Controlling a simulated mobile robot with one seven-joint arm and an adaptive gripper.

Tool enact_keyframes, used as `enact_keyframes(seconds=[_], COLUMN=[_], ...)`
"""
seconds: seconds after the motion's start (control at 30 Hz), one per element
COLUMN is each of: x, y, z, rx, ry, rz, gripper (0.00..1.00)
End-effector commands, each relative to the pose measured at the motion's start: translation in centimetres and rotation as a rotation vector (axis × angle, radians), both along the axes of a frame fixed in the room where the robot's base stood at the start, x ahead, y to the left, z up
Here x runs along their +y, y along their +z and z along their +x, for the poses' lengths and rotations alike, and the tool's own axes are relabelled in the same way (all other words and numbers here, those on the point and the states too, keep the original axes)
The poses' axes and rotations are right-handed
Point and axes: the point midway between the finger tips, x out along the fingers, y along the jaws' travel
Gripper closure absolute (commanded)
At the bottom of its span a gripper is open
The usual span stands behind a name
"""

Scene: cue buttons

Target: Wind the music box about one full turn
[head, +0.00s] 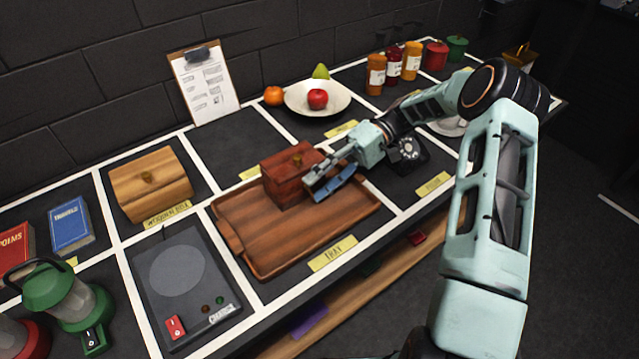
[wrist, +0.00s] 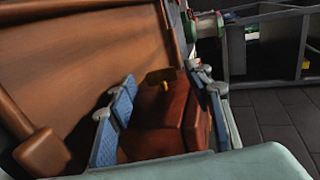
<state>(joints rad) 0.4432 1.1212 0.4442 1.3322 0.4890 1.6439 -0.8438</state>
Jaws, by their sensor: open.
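A dark red-brown wooden box (head: 285,181) with a small brass knob on top stands on the wooden tray (head: 248,248). My gripper (head: 317,184) is open at the right side of this box. In the wrist view the box (wrist: 165,108) appears between the two blue-padded fingers (wrist: 160,84), its knob beyond them; I cannot tell if they touch it. Neither box shows clearly which is the music box.
A black rotary phone (head: 408,152) stands just right of my gripper. A dark flat device (head: 185,290) and a green lantern (head: 68,304) are at the front left. A fruit bowl (head: 317,98) and several jars stand behind. The square behind the tray is mostly clear.

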Motion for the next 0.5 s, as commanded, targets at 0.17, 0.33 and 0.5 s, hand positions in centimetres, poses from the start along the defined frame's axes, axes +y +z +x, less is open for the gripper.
enact_keyframes(seconds=[0.17,0.33,0.5], x=[-0.4,-2.2,-4.5], y=[0.2,0.9,1.7], z=[0.4,1.6,3.2], rx=[-0.003,-0.004,-0.004], ry=[-0.002,-0.002,-0.002], rz=[0.001,0.0,0.0], gripper=[0.54,0.54,0.54])
